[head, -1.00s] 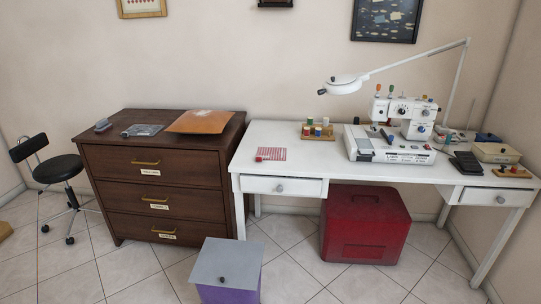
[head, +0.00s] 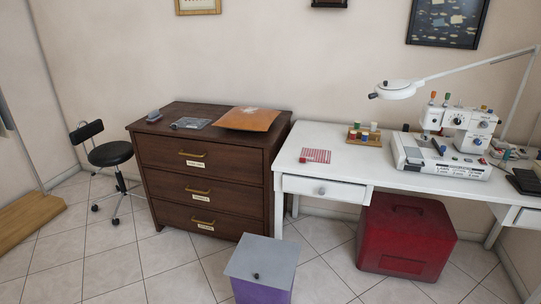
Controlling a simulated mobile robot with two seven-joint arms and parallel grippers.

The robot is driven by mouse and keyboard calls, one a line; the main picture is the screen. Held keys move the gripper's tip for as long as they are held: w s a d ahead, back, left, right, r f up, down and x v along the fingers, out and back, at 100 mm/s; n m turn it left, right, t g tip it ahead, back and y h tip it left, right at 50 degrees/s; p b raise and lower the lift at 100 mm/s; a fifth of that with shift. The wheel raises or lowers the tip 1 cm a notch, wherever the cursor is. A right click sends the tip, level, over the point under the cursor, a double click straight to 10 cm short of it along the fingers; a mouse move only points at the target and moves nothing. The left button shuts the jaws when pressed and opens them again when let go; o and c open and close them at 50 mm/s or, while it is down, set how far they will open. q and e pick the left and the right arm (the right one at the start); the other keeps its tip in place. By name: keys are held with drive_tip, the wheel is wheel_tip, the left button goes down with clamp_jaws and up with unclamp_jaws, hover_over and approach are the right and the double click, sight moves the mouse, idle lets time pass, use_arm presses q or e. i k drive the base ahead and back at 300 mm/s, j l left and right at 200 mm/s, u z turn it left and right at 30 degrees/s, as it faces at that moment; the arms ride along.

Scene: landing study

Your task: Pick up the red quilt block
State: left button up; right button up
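A flat red-and-white patterned square (head: 317,155) lies on the white sewing table (head: 370,165), near its left end. A small solid red piece (head: 303,160) sits at its lower left corner; it is too small to tell whether this piece or the patterned square is the red quilt block. Neither of my grippers shows in the head view.
A thread-spool rack (head: 364,137), a sewing machine (head: 445,140) and a white lamp (head: 398,89) stand on the table. A dark dresser (head: 205,165) is at left. A purple box with grey lid (head: 262,268) and a red case (head: 405,240) are on the floor.

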sight(313, 154)
drive_tip(key=i+l+u, duration=0.1)
drive_tip(key=u, duration=0.25)
drive_tip(key=i+l+u, duration=0.1)
drive_tip(key=l+u, duration=0.15)
drive_tip(key=u, duration=0.15)
drive_tip(key=l+u, duration=0.2)
drive_tip(key=u, duration=0.15)
drive_tip(key=l+u, duration=0.25)
drive_tip(key=l, duration=0.2)
drive_tip(key=i+l+u, duration=0.1)
drive_tip(key=l+u, duration=0.15)
drive_tip(key=l, duration=0.2)
drive_tip(key=l+u, duration=0.15)
drive_tip(key=l, duration=0.8)
drive_tip(key=k+l+u, duration=0.2)
drive_tip(key=l, duration=0.7)
drive_tip(key=i, duration=0.05)
